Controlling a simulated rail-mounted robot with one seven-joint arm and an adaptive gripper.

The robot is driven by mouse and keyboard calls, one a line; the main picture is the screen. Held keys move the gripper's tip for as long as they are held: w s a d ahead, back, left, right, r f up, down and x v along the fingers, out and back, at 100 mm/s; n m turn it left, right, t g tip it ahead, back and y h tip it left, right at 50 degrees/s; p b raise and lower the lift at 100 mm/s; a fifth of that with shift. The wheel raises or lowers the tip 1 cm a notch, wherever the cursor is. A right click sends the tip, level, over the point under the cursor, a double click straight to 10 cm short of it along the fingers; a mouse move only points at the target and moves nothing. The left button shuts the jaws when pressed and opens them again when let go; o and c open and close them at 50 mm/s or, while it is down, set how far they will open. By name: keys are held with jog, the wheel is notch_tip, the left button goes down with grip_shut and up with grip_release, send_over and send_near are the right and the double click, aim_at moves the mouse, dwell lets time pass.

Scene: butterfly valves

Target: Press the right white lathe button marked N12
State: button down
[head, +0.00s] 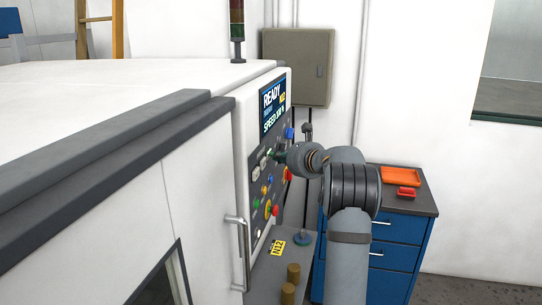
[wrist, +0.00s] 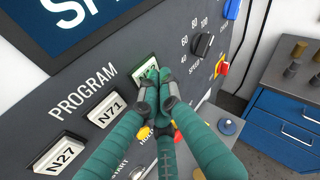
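The lathe control panel (head: 262,160) has a row of white buttons under its screen. In the wrist view, the button marked N27 (wrist: 59,155) is at the left and the one marked N71 (wrist: 105,110) is in the middle. The right button (wrist: 147,69) glows pale green, and its label is mostly hidden by my fingertips. My gripper (wrist: 165,82) has its green fingers drawn together with nothing between them. The fingertips overlap the lower edge of the right button; I cannot tell if they touch it. In the head view my gripper (head: 280,157) is at the panel.
A speed knob (wrist: 202,43), a red-and-yellow switch (wrist: 221,66) and more coloured buttons surround the row. The screen (head: 271,103) reads READY. A yellow N12 tag (head: 278,247) lies on the ledge below. A blue drawer cabinet (head: 395,232) stands at the right.

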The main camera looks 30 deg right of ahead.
dwell(0.4)
jog(key=shift+s+d, duration=0.5)
jog(key=shift+s, duration=0.1)
jog(key=shift+s+d+b, duration=0.4)
jog(key=shift+s+d, duration=1.2)
jog(key=shift+s, duration=0.3)
jog(key=s+d+p, duration=0.1)
jog(key=s+d, duration=0.1)
jog(key=s, duration=0.1)
jog(key=shift+d, duration=0.3)
